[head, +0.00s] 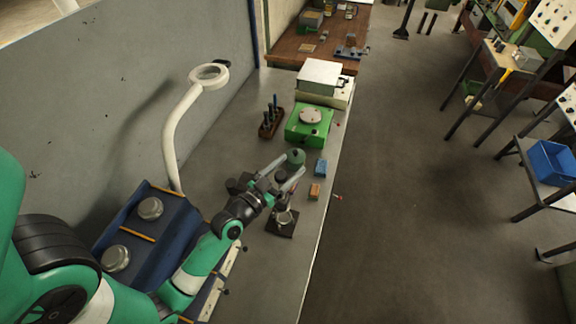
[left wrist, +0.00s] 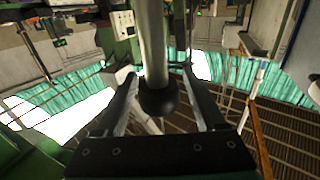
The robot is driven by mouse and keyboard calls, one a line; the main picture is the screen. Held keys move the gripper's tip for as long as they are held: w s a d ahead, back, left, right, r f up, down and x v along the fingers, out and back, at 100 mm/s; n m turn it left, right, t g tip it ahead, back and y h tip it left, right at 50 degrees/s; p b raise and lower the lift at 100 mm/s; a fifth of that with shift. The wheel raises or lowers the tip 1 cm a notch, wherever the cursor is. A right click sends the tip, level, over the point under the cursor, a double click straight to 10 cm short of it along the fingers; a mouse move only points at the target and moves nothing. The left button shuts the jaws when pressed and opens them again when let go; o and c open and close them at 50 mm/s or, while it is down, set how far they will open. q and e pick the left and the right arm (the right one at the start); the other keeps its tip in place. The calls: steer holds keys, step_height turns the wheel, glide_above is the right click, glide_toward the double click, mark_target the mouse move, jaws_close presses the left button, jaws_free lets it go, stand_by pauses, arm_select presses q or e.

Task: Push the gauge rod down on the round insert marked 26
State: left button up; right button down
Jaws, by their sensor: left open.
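My left gripper (head: 292,165) reaches over the bench with its fingers apart. In the left wrist view its two fingers stand open (left wrist: 160,95) on either side of a grey rod (left wrist: 152,40) with a black ball end (left wrist: 158,98). I cannot tell whether either finger touches it. In the head view a dark knob (head: 280,176) shows between the fingers. Below it on the bench is a dark square base (head: 281,229) with a pale round piece (head: 287,217), partly hidden by the gripper. No number 26 is legible. My right gripper is not in view.
A blue block (head: 321,168) and an orange block (head: 314,192) lie right of the gripper, near the bench edge. A green box with a round disc (head: 310,116) and a dark rack (head: 270,122) stand beyond. A white ring-headed lamp (head: 172,130) rises at left.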

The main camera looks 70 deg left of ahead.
arm_select(q)
jaws_close()
stand_by(1.4)
